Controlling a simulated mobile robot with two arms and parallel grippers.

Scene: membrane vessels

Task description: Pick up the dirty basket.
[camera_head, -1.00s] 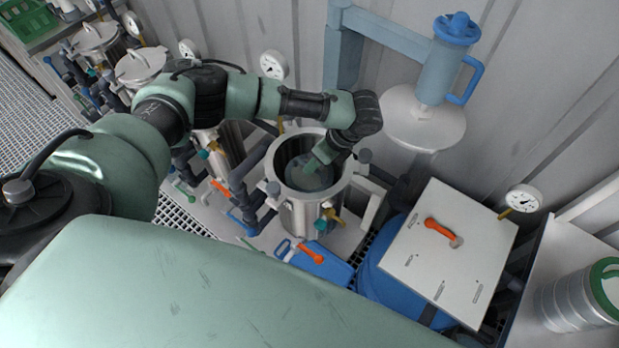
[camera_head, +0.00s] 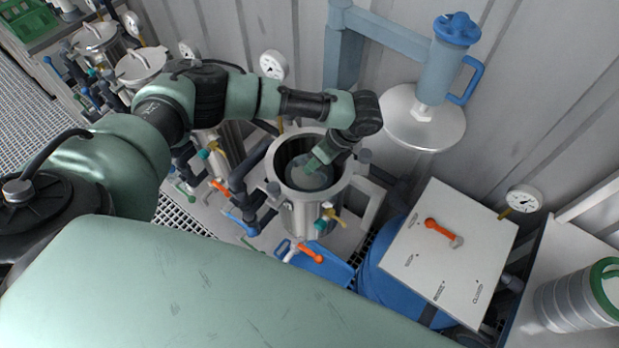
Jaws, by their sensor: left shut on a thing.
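An open steel vessel (camera_head: 300,212) stands in the middle of the view. My left arm reaches over it from the left, and my left gripper (camera_head: 316,165) points down into its mouth. The gripper is shut on a grey, round-topped thing, which I take to be the dirty basket (camera_head: 301,180). The basket is still inside the vessel's rim; its lower part is hidden by the vessel wall. The fingertips are small and partly hidden. My right gripper is not in view.
A round steel lid (camera_head: 400,120) hangs from a blue lifting post (camera_head: 445,75) behind right. A white-topped box with an orange handle (camera_head: 440,230) stands right of the vessel. A steel basket with a green rim (camera_head: 570,303) is far right. Closed vessels (camera_head: 140,66) stand left.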

